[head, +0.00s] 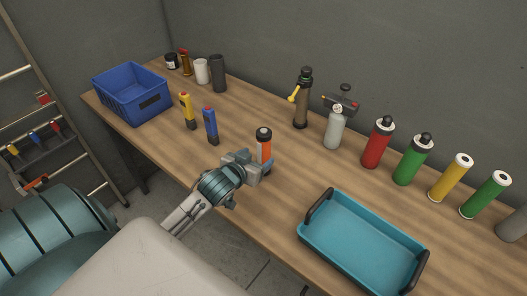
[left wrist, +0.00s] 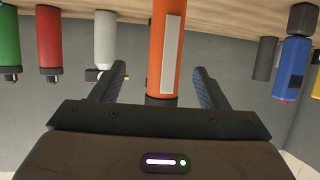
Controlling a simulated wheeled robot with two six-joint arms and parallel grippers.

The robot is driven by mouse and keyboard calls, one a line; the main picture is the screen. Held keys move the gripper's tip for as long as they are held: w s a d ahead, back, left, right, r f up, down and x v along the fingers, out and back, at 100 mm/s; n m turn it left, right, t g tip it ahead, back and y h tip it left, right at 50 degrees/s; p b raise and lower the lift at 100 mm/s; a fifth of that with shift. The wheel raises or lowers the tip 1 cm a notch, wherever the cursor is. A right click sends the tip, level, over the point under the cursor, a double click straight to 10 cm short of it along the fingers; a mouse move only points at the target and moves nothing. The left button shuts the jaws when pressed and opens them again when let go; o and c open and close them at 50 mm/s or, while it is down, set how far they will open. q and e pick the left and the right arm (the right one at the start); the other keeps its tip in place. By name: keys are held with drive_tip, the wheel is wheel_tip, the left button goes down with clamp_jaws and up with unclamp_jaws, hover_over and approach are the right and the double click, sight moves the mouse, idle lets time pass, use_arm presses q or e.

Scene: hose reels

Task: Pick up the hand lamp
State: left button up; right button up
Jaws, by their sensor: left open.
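The hand lamp, an orange upright cylinder with a black top (head: 264,146), stands on the wooden workbench. It also shows in the left wrist view (left wrist: 157,50), where a pale strip runs along its side. My left gripper (head: 257,163) is at the lamp's near side, low by its body. In the left wrist view the left gripper (left wrist: 160,76) is open, with one finger on each side of the lamp and gaps between. The lamp's lower part is partly hidden by the gripper in the head view. My right gripper is not in view.
A teal tray (head: 327,257) lies right of the lamp. A yellow tool (head: 187,110) and a blue tool (head: 210,125) stand to its left, before a blue crate (head: 124,112). Several bottles and canisters, including a red one (head: 378,145), line the back right.

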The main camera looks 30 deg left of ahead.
sight(260, 153)
use_arm(q)
drive_tip(key=shift+x, duration=1.05)
drive_tip(key=shift+w+a+f+p, duration=0.15)
drive_tip(key=shift+w+p, duration=0.35)
drive_tip(key=shift+p, duration=0.05)
drive_tip(key=x, duration=0.1)
drive_tip(key=p+x, duration=0.1)
drive_tip(key=x, duration=0.1)
drive_tip(key=shift+a+f+p, duration=0.15)
drive_tip(key=shift+a+p, duration=0.15)
drive_tip(key=shift+w+f, duration=0.4)
drive_tip(key=shift+w, duration=0.15)
drive_tip(key=shift+s+r, duration=0.1)
drive_tip(key=c, duration=1.2)
drive_tip(key=shift+r, duration=0.15)
